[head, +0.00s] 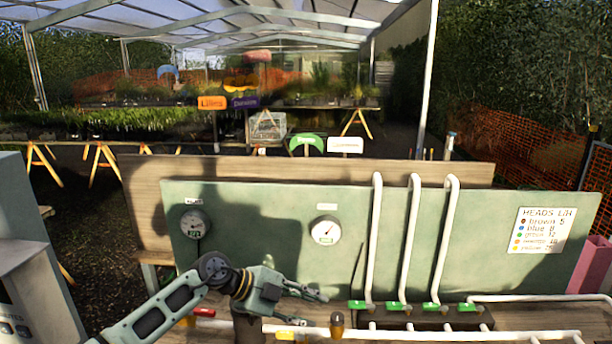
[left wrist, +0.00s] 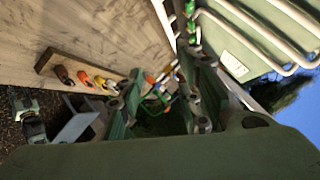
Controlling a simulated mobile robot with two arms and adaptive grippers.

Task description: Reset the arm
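My left arm (head: 165,308) comes in from the lower left of the head view, bent at a dark round joint. My left gripper (head: 318,293) is in front of the green panel, above the bench, with its fingers pointing right. In the left wrist view the two fingers of this gripper (left wrist: 168,85) stand apart with a gap between them. I see nothing gripped there; the green and orange bits in the gap look like things beyond. My right gripper does not show clearly in either view.
The green panel (head: 270,262) carries two gauges, white pipes (head: 410,235) and a sign (head: 541,230). Green fittings (head: 395,306) and a dark-and-amber piece (head: 337,325) are on the bench near the gripper. A wooden rack (left wrist: 48,62) holds several coloured heads.

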